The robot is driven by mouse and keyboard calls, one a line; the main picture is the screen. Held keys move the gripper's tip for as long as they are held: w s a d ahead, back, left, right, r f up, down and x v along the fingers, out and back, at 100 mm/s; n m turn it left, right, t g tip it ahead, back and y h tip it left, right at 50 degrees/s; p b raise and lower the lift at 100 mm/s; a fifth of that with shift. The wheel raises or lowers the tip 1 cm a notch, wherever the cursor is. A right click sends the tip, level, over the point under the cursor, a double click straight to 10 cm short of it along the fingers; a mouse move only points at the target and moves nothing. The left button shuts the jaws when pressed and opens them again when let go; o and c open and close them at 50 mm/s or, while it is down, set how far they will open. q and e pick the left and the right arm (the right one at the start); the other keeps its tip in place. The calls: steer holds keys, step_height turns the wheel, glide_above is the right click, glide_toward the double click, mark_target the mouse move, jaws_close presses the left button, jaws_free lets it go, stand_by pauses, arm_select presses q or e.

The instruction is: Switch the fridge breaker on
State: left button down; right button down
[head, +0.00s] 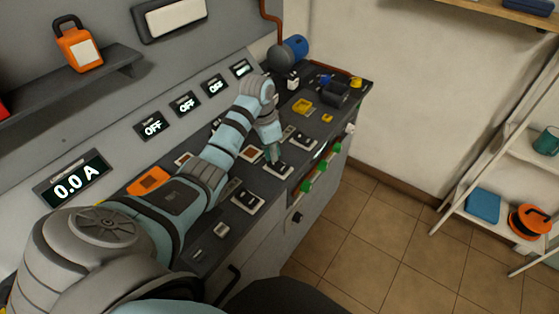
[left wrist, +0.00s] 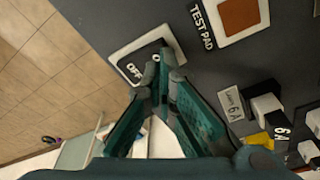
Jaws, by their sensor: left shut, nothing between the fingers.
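My left gripper (head: 273,154) is shut and empty, pointing down at a switch plate (head: 280,172) near the front edge of the bench. In the left wrist view, the closed fingertips (left wrist: 161,84) cover part of that pale plate (left wrist: 124,50), which shows the word OFF; its lever is mostly hidden. I cannot tell whether the fingers touch it. Similar switch plates stand on either side, one nearer (head: 246,200) and one farther (head: 300,139). No fridge label is readable. Three wall displays (head: 153,125) read OFF; the fourth (head: 241,68) is unreadable. My right gripper is not in view.
A test pad (left wrist: 238,16) with a brown square lies beside the plate. Small 6A blocks (left wrist: 262,100) stand nearby. Green knobs (head: 307,187) project from the bench front. Floor (head: 385,225) is clear up to the shelf (head: 475,190).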

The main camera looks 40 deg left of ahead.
arm_select(q)
steer(key=shift+f, duration=0.55)
steer(key=shift+r, duration=0.1)
step_height(320, 180, up, 7)
steer(key=p, duration=0.7)
stand_by(0.3)
